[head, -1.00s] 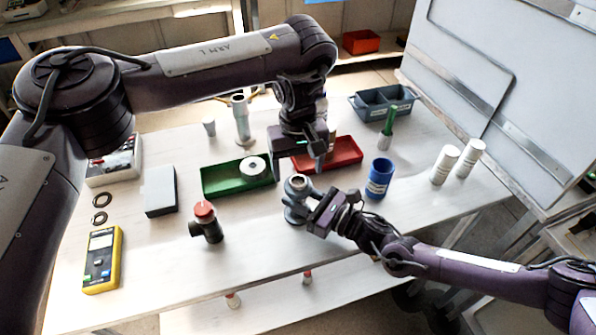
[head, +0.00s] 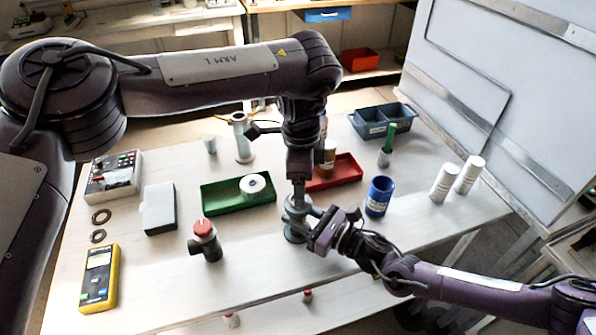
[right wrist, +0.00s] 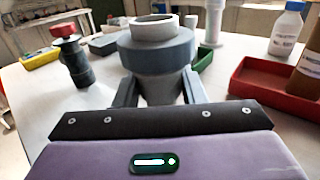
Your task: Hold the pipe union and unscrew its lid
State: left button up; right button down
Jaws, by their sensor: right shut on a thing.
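The grey pipe union (head: 291,218) stands upright on the table near its front edge. My right gripper (head: 312,233) is shut on its body from the right. In the right wrist view the fingers (right wrist: 158,88) flank the body below a wide grey collar (right wrist: 156,48), with a pale open ring (right wrist: 152,22) on top. My left gripper (head: 298,194) points straight down and overlaps the union's top in the head view. The right wrist view shows no left fingers at the union, so contact is not visible. Its jaw opening is too narrow to judge.
A red-capped black fitting (head: 206,242) stands to the left. A green tray (head: 225,194) with a white roll and a red tray (head: 345,168) lie behind. A blue cup (head: 379,197) stands right. The table is clear between the fitting and the union.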

pick_arm(q)
jog(key=m, duration=0.7)
jog(key=shift+r, duration=0.25)
jog(key=m, duration=0.6)
jog(key=shift+r+m, duration=0.25)
jog(key=shift+m, duration=0.05)
jog(key=m, duration=0.6)
jog(key=shift+a+r+m, duration=0.15)
jog(key=shift+r+m, duration=0.1)
jog(key=shift+m, duration=0.05)
jog(key=m, duration=0.6)
jog(key=shift+a+r+m, duration=0.1)
jog(key=shift+r+m, duration=0.1)
jog(key=shift+m, duration=0.1)
jog(key=shift+f, duration=0.55)
notch_tip(320, 180, down, 7)
jog(key=shift+r, duration=0.1)
